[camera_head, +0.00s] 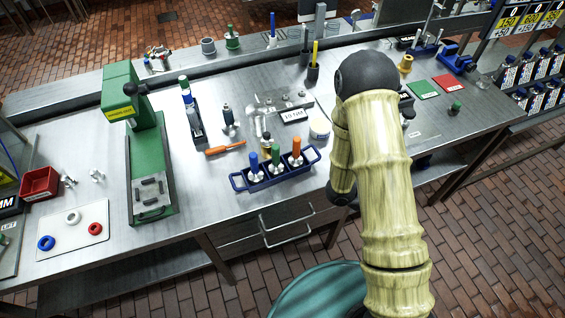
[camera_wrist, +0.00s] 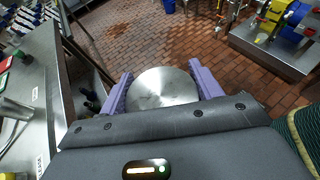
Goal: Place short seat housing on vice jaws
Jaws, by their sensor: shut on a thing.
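In the wrist view, my gripper (camera_wrist: 162,92) has its two purple fingers on either side of a round, silver metal piece (camera_wrist: 163,88), which appears to be the short seat housing. Only its flat circular face shows, held out over the brick floor. In the head view, my arm bends over the bench's front edge and hides the gripper and held piece. A blue vice (camera_head: 456,59) appears to stand at the bench's far right corner, well apart from the gripper. Its jaws are too small to make out clearly.
The bench (camera_head: 80,138) carries a green press (camera_head: 122,95), a blue rack (camera_head: 274,171) with coloured-handled tools and an orange screwdriver (camera_head: 226,147). Green (camera_head: 421,88) and red (camera_head: 449,84) mats lie near the vice. Shelved bottles (camera_head: 533,98) stand right.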

